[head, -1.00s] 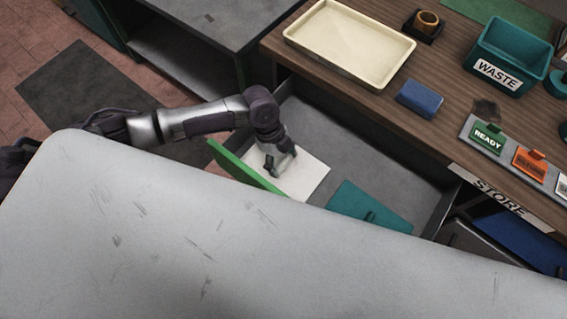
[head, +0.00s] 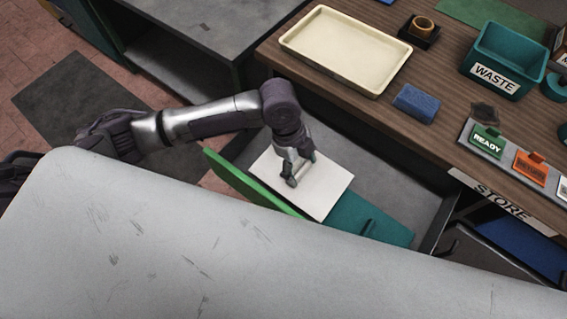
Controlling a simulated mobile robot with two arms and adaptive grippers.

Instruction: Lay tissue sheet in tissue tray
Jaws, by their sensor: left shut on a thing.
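The white tissue sheet (head: 323,193) is in my left gripper (head: 293,181), which is shut on it. The sheet is held flat above the open drawer (head: 375,165) and overlaps part of a teal panel (head: 377,221) in the drawer. A cream, shallow, empty tray (head: 345,50) lies on the wooden bench at the top; I take it for the tissue tray. My left gripper is below and left of this tray in the head view. My right gripper is not in view.
A green panel (head: 245,184) stands at the drawer's left side. A large pale scuffed surface (head: 200,245) fills the foreground.

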